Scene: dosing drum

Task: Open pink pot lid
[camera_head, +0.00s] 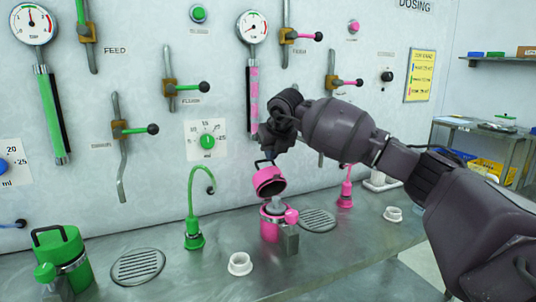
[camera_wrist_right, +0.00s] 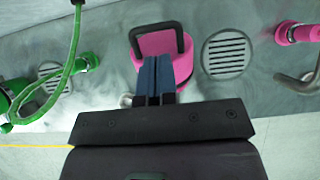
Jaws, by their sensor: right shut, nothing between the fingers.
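The pink pot (camera_head: 270,228) stands on the metal counter in the head view. Its pink lid (camera_head: 269,182) is raised and tilted above the pot's mouth, which shows open and grey inside. Contact with the lid cannot be told. My left gripper is not in view.
A grey part with a pink knob (camera_head: 291,216) stands against the pot's front right. Drain grates (camera_head: 317,220), a green spout (camera_head: 194,238), a pink spout (camera_head: 345,200) and a white cup (camera_head: 240,264) surround it. A green pot (camera_head: 60,245) stands left. The lever wall rises behind.

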